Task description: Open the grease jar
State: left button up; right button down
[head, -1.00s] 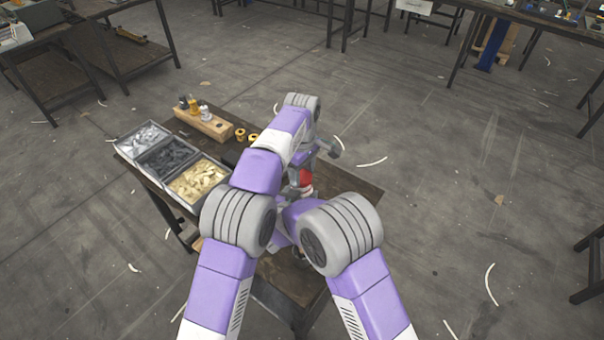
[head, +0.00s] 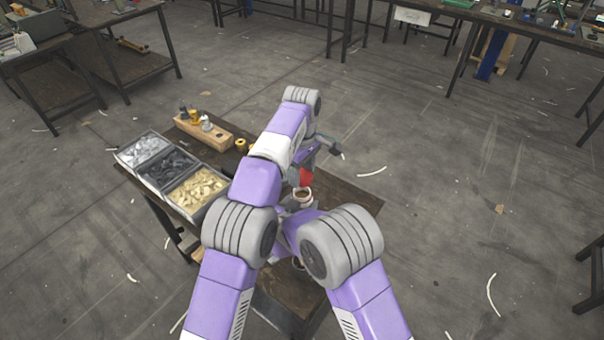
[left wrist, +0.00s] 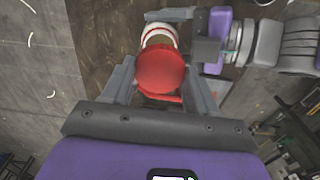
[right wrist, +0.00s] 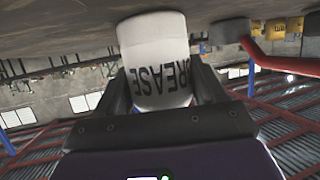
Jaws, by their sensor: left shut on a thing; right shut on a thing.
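The red lid (head: 306,177) is held between the fingers of my left gripper (left wrist: 160,88), and it fills the middle of the left wrist view (left wrist: 160,68). The lid is clear of the white grease jar (head: 302,199), whose round open mouth shows brownish inside just below it in the head view. My right gripper (right wrist: 160,75) is shut around the sides of the jar; its "GREASE" lettering appears upside down in the right wrist view (right wrist: 158,60). My arms hide most of the right gripper in the head view.
A wooden block with small bottles (head: 206,129) stands at the back left of the table. Bins of silver, dark and brass-coloured parts (head: 197,190) line the left edge. Small yellow spools (head: 241,145) are beside my left arm. The table's right side (head: 350,202) looks bare.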

grip_release()
